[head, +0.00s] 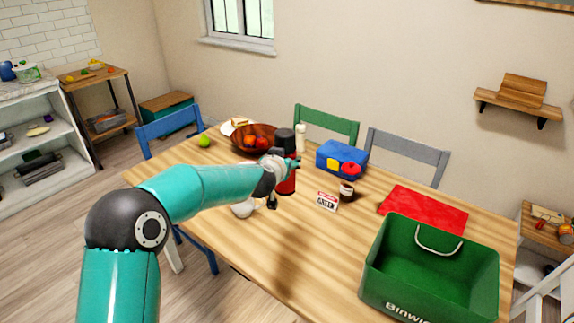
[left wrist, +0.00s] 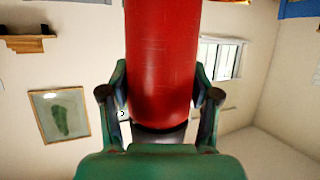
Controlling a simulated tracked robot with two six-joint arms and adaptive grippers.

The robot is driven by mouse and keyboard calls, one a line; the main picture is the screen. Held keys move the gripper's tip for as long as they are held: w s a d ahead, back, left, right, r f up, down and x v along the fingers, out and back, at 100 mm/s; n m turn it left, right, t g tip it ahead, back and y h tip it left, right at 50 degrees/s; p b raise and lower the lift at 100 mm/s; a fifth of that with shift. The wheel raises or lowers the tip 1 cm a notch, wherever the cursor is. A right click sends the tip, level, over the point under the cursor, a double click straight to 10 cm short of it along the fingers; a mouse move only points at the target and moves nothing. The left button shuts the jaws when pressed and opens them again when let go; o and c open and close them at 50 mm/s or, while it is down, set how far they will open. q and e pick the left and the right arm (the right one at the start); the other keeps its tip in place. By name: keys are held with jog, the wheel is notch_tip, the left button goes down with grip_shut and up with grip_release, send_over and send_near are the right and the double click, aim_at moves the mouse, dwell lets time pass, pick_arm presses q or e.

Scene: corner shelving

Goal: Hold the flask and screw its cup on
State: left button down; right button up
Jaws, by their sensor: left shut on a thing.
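The red flask (head: 287,183) is upright over the table's middle, with a dark top (head: 285,138) above it. I cannot tell whether this dark part is the cup or how firmly it sits. My left gripper (head: 279,168) is shut on the flask and hides part of its side. In the left wrist view the flask's red body (left wrist: 162,60) stands between the two fingers (left wrist: 160,105), with a dark band and a grey part at its lower end. A small dark cup (head: 347,191) stands on the table to the right. My right gripper is not in view.
On the wooden table (head: 305,255) are a fruit bowl (head: 242,141), a blue lunch box (head: 338,158), a small sign (head: 327,201), a white vessel (head: 243,208), a red mat (head: 418,208) and a green bin (head: 376,287). The table's front middle is clear.

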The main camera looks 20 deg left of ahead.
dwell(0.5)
pick_arm(q)
jog(key=s+a+f, duration=0.1)
jog(key=s+f, duration=0.6)
jog(key=f, duration=0.4)
jog(key=s+d+f, duration=0.4)
jog(key=s+f, duration=0.1)
jog(key=s, duration=0.6)
jog(key=shift+f+m+h, duration=0.3)
jog(key=shift+f+h, duration=0.1)
jog(key=s+d+f+m+g+h, duration=0.1)
jog(key=s+d+m+h, duration=0.3)
jog(key=d, duration=0.3)
jog(key=s+d+m+g+h, duration=0.2)
jog(key=s+d+m+h, duration=0.2)
jog(key=d, duration=0.4)
jog(key=shift+s+d+f+h, duration=0.15)
jog(key=shift+s+f+h, duration=0.25)
jog(key=shift+s, duration=0.1)
